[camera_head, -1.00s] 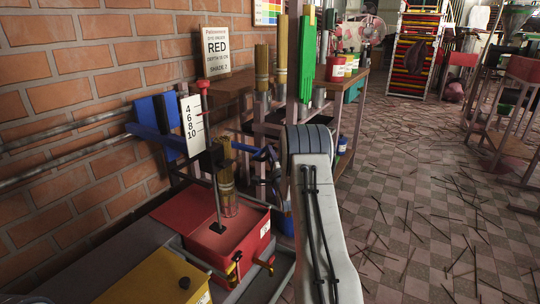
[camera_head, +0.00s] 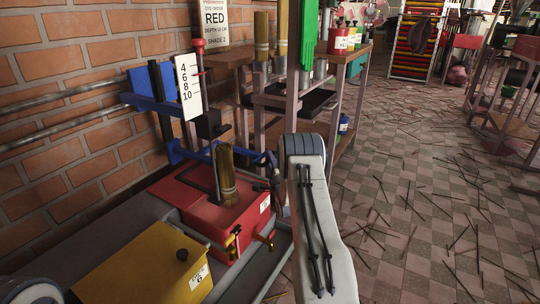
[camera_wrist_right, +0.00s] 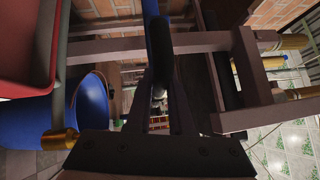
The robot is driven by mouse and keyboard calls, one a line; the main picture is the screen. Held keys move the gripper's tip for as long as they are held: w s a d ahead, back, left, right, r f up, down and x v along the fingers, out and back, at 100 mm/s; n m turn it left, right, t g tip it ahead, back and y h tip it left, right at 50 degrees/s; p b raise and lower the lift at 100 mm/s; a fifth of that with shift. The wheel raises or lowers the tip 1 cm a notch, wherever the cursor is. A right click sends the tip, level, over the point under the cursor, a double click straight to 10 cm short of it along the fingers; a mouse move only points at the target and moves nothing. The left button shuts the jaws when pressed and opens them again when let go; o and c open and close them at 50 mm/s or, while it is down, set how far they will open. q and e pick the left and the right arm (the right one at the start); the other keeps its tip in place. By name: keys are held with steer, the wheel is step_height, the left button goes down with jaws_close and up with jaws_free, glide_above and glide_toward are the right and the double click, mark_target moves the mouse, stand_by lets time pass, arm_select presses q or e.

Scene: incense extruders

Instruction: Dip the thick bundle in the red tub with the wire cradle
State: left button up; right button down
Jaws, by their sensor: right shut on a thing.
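The thick brown bundle (camera_head: 226,172) stands upright over the red tub (camera_head: 190,201). Its lower end meets the opening in the tub's top, and whatever is below is hidden. The cradle's wire is too fine to make out. A dark upright rod with a black block (camera_head: 209,125) stands beside the bundle. My right gripper (camera_head: 267,166) is right of the bundle, shut on a blue bar (camera_head: 250,157). In the right wrist view the dark fingers (camera_wrist_right: 170,42) close on the blue bar (camera_wrist_right: 154,12). My left gripper is out of view.
A yellow tub (camera_head: 145,270) stands in front of the red one. A white depth scale (camera_head: 188,88) and a red-knobbed rod (camera_head: 199,46) rise behind. The sign (camera_head: 215,20) reads RED. A rack with bundles (camera_head: 262,38) stands behind; the floor at right holds scattered sticks.

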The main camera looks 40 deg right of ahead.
steer(key=shift+s+d+f, duration=0.1)
steer(key=shift+f, duration=0.8)
steer(key=c, duration=0.8)
jaws_free()
steer(key=shift+f, duration=0.1)
steer(key=shift+r, duration=0.2)
steer(key=shift+p+v, duration=2.35)
steer(key=shift+v, duration=2.9)
